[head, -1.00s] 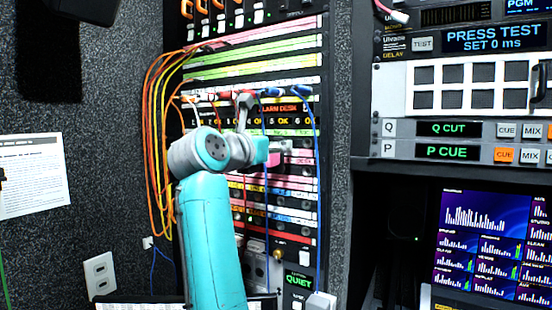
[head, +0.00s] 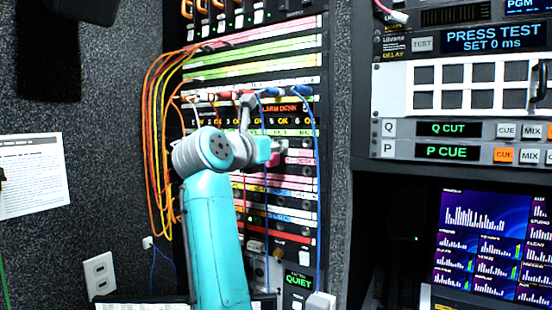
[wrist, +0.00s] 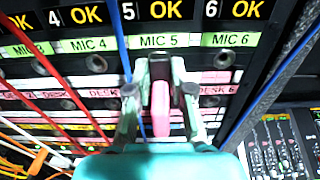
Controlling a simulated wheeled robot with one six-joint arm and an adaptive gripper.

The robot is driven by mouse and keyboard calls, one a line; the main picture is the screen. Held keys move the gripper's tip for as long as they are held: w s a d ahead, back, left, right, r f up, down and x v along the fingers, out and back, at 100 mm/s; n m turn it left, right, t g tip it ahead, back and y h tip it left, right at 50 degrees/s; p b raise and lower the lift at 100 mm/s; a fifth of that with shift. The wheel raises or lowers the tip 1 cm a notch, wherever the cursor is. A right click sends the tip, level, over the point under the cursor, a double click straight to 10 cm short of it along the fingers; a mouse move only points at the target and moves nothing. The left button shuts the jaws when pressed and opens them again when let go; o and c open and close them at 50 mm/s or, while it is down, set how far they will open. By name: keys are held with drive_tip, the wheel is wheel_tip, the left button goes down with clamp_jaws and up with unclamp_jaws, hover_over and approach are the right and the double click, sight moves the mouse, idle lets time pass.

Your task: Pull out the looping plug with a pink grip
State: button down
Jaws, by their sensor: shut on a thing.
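The plug with the pink grip (wrist: 160,108) stands between the two fingers of my gripper (wrist: 160,92) in the wrist view. The fingers are shut on it from left and right, in front of the pink-striped rows below the MIC 5 label. In the head view a bit of pink (head: 272,161) shows by my gripper (head: 277,151) at the patch panel. My arm hides part of the panel there. The plug's tip is hidden, so I cannot tell how deep it sits.
The patch panel (head: 250,52) has several rows of jacks. Blue cables (head: 316,160) and red cables hang close on both sides of my gripper. Orange and yellow cables (head: 152,150) loop at the left. Equipment racks and a screen (head: 490,240) stand at the right.

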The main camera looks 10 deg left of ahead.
drive_tip(key=shift+v, duration=1.75)
idle(1.4)
drive_tip(key=shift+v, duration=1.5)
drive_tip(key=shift+s+a, duration=0.1)
drive_tip(key=v, duration=0.2)
drive_tip(key=shift+s+a, duration=0.1)
drive_tip(key=shift+s, duration=0.25)
